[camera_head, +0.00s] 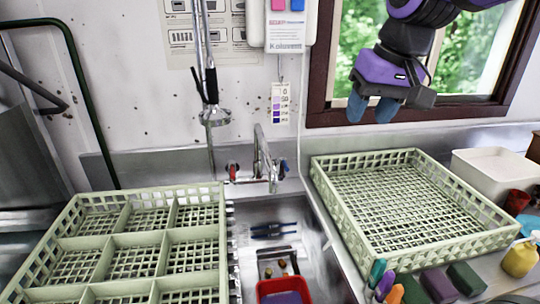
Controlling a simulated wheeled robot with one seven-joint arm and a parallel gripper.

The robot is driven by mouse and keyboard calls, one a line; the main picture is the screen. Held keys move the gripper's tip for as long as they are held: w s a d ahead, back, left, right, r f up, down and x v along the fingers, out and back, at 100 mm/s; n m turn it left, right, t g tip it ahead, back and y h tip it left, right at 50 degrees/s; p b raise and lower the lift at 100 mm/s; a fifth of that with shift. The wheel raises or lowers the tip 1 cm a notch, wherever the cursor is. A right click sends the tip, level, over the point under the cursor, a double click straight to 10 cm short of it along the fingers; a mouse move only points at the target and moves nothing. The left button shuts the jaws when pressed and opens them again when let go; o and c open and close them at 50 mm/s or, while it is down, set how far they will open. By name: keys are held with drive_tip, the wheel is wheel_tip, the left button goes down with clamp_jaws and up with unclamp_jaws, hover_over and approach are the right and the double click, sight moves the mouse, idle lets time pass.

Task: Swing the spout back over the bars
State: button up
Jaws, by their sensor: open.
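The chrome spout (263,152) rises in an arch from the wall tap, at the right part of its fitting above the sink. Its outlet end is too small to make out clearly. Dark blue bar-like pieces (272,231) lie across the sink below it; I cannot tell whether they are the task's bars. My gripper (372,110) is at the upper right, in front of the window, with its blue-tipped fingers apart and pointing down. It is empty, well above and to the right of the spout, touching nothing.
A hanging spray head (214,116) is left of the spout. Green racks stand on the left (108,240) and right (325,180) of the sink (318,262). A red tub (284,288) sits in the sink. Colored blocks and a yellow bottle (520,258) are front right.

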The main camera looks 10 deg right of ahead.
drive_tip(key=w+a+f+g, duration=0.2)
drive_tip(key=w+a, duration=0.4)
drive_tip(key=w, duration=0.2)
drive_tip(key=g, duration=0.1)
approach(269, 157)
drive_tip(key=shift+y, duration=0.4)
drive_tip(key=f, duration=0.6)
drive_tip(key=a+f, duration=0.1)
drive_tip(key=f, duration=0.2)
drive_tip(key=shift+f, duration=0.2)
clamp_jaws()
